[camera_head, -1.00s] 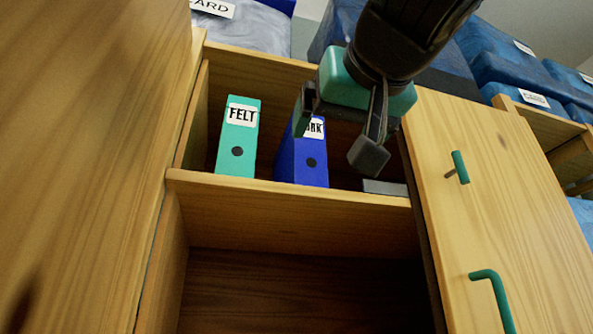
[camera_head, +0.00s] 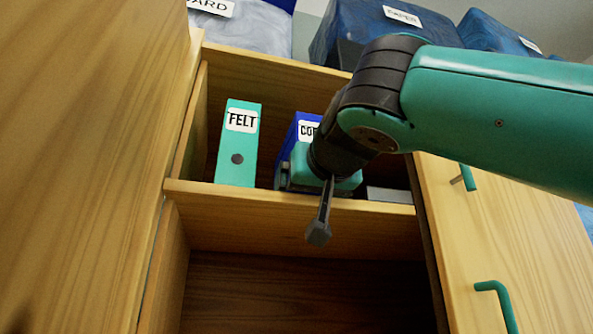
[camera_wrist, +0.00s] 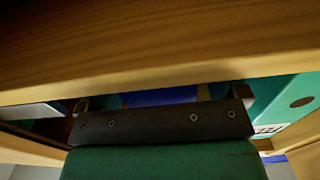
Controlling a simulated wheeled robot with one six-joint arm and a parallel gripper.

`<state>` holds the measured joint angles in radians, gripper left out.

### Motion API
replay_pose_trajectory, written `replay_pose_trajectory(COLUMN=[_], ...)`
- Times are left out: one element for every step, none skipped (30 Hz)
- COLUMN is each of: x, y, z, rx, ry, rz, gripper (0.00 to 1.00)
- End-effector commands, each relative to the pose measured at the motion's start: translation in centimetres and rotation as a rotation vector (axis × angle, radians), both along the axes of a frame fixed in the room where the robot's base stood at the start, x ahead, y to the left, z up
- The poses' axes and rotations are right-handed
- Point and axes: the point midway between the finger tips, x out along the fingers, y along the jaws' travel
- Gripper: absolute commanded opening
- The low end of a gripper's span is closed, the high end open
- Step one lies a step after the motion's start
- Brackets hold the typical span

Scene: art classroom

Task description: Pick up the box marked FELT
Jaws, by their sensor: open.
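The box marked FELT (camera_head: 237,170) is a tall turquoise box with a white label and a dark round hole. It stands upright at the left of the open shelf compartment. In the wrist view a turquoise box with a dark hole (camera_wrist: 290,98) shows at the right edge, its label partly cut off. My gripper (camera_head: 300,206) is open and empty, to the right of FELT and in front of a blue box (camera_head: 303,128). In the wrist view my gripper (camera_wrist: 163,100) has its fingers apart, with blue showing between them.
The blue box stands right of FELT with a gap between them; my gripper hides its lower part. A low grey item (camera_head: 388,195) lies further right. The shelf's wooden front board (camera_head: 230,204) runs below the boxes. A cupboard door with green handles (camera_head: 492,287) is at right.

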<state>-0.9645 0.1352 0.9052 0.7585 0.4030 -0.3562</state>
Motion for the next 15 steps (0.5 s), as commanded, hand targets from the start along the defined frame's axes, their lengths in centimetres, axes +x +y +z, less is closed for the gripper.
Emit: replay_pose_trajectory(x=[0.31,0.39,0.43,0.44,0.42,0.40,0.40,0.39,0.39,0.39,0.38,0.38,0.38,0.38,0.37], y=[0.05,0.08,0.10,0.11,0.11,0.12,0.12,0.12,0.12,0.12,0.12,0.12,0.12,0.13,0.12], z=[0.14,0.10,0.05,0.03,0.01,0.00,-0.01,-0.01,-0.01,-0.01,-0.01,-0.01,0.00,0.00,0.00], rx=[0.000,0.001,0.001,0.002,0.002,0.002,0.001,0.001,0.001,0.001,0.001,0.001,0.001,0.001,0.001], ry=[0.000,0.000,0.000,0.000,0.000,0.000,-0.001,-0.001,-0.001,-0.001,-0.001,-0.001,-0.001,-0.001,-0.001], rz=[0.000,0.000,0.000,0.001,0.001,0.001,0.001,0.001,0.001,0.001,0.001,0.001,0.001,0.001,0.001], gripper=[0.92,0.92,0.92,0.92,0.92,0.92,0.92,0.92,0.82,0.75,0.69,0.59,0.52,0.46,0.36])
